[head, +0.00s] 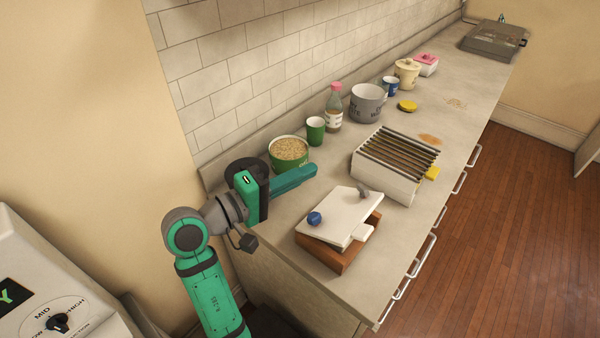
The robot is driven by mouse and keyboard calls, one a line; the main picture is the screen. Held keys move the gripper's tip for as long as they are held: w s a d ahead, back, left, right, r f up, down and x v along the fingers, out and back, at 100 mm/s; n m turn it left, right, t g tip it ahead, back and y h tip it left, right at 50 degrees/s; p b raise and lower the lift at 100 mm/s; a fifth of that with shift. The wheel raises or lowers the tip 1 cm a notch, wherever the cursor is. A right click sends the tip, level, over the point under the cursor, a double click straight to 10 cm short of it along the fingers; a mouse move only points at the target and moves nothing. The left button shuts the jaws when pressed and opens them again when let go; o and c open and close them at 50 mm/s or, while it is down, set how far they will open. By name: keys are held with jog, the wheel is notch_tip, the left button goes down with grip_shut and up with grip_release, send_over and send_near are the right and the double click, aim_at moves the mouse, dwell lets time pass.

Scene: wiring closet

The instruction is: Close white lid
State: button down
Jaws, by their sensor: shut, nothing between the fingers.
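The white lid (342,212) lies over a brown wooden box (335,258) on the near part of the counter. The hinge is not visible.
A green bowl of grain (289,150) stands close behind my gripper. A white box with a slatted top (395,165) is right of the lid. A green cup (315,131), bottle (334,108) and grey pot (367,103) stand along the wall. Handles (424,255) line the counter front.

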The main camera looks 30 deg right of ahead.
jog(key=shift+a+r, duration=0.1)
dwell(0.3)
jog(key=s+a+r, duration=0.2)
jog(key=a+r, duration=0.4)
jog(key=a, duration=0.3)
jog(key=shift+s+a, duration=0.15)
jog(key=shift+s, duration=0.15)
dwell(0.3)
